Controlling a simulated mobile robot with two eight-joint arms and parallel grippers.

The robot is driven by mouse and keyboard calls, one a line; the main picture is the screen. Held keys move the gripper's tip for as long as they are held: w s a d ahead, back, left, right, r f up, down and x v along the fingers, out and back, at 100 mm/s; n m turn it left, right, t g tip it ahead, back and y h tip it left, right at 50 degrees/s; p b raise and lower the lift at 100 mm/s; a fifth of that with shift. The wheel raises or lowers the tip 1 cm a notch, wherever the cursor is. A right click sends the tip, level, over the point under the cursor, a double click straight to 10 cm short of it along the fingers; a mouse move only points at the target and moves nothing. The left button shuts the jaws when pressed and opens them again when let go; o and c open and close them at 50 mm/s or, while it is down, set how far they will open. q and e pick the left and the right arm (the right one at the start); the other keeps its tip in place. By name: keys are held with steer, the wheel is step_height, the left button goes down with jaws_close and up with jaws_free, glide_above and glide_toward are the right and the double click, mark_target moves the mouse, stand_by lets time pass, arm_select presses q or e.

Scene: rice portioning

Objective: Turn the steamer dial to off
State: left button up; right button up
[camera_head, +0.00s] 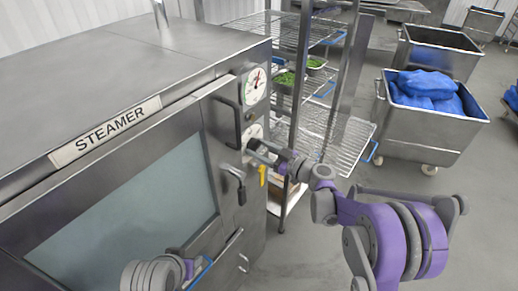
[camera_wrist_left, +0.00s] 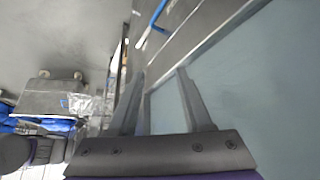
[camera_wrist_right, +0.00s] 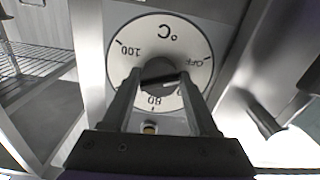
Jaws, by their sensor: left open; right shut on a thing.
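The steamer (camera_head: 120,95) fills the left of the head view. Its dial (camera_head: 252,132) is a white disc on the right of the front, below a round gauge (camera_head: 254,86) with a red needle. In the right wrist view the dial (camera_wrist_right: 135,35) shows °C, 100, 80 and OFF; its dark knob (camera_wrist_right: 158,72) is in the middle. My right gripper (camera_head: 254,148) is shut on the knob, a finger on either side; I cannot tell which mark the knob points to. My left gripper (camera_wrist_left: 158,82) is open and empty, low in front of the steamer door.
The steamer door has a handle (camera_head: 236,180) below the dial; a yellow part (camera_head: 263,175) is close to my right gripper. A wire rack (camera_head: 340,135) with green food trays stands behind. A steel cart (camera_head: 430,130) with blue bags is at right. Open floor lies between.

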steer(key=shift+n, duration=0.6)
steer(key=o, duration=1.4)
steer(key=shift+c, duration=0.2)
arm_select(q)
steer(key=shift+s+f+b, duration=0.6)
steer(key=shift+f+b, duration=0.05)
steer(key=shift+f, duration=0.3)
arm_select(e)
steer(key=v, duration=1.1)
steer(key=shift+a, duration=0.1)
